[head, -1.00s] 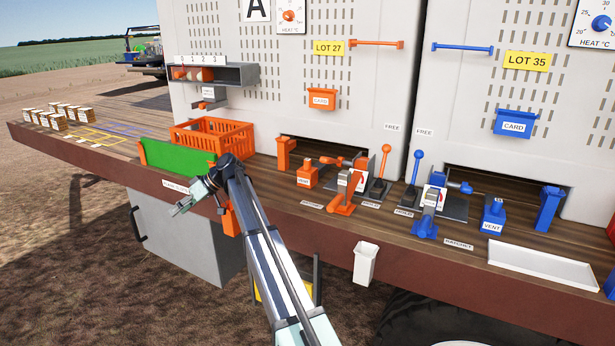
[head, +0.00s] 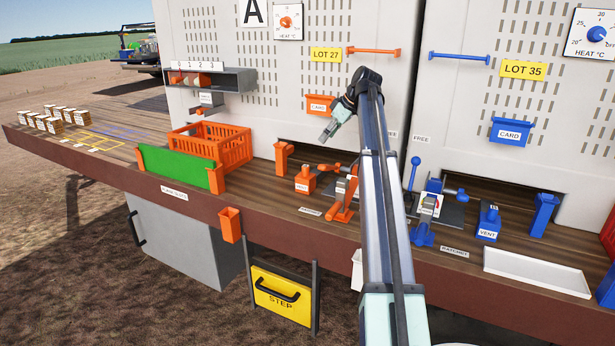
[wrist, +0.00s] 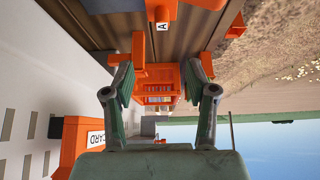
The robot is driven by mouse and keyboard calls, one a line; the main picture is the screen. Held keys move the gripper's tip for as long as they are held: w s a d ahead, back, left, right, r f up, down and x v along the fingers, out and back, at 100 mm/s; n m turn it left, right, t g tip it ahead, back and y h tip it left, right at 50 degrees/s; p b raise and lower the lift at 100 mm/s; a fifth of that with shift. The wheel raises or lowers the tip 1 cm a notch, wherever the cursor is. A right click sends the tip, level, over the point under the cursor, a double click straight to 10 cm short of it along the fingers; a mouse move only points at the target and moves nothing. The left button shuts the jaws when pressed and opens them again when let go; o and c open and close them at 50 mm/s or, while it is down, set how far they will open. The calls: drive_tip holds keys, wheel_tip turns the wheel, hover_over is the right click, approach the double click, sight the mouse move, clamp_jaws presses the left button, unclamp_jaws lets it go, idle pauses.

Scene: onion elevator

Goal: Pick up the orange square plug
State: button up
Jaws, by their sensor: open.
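Two orange pieces stand on the wooden deck below the LOT 27 panel. One is a square block with a white label and a small raised top (head: 304,184). The other is an upright square post (head: 283,158) to its left. I cannot tell for sure which is the plug. My gripper (head: 328,135) is open and empty, in the air above and right of the block, clear of it. In the wrist view my fingers (wrist: 160,80) are spread wide. The post (wrist: 138,55) and a labelled orange piece (wrist: 160,9) show near the top there.
An orange crate (head: 245,149) and a green board (head: 175,167) are to the left. Orange levers (head: 343,207) stand right of the block. An orange card box (head: 319,103) hangs on the panel near my gripper; it also shows in the wrist view (wrist: 78,140).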

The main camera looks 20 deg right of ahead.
drive_tip(key=p, duration=0.3)
approach(306, 166)
drive_tip(key=x, duration=0.4)
drive_tip(key=shift+w+f, duration=0.1)
drive_tip(key=shift+w, duration=0.3)
drive_tip(key=shift+s+p+x, duration=0.15)
drive_tip(key=shift+p+x, duration=0.35)
drive_tip(key=shift+x, duration=0.95)
drive_tip(key=shift+s+p+x, duration=0.1)
drive_tip(key=shift+p+x, duration=0.35)
drive_tip(key=shift+x, duration=1.05)
drive_tip(key=shift+s+f, duration=0.1)
clamp_jaws()
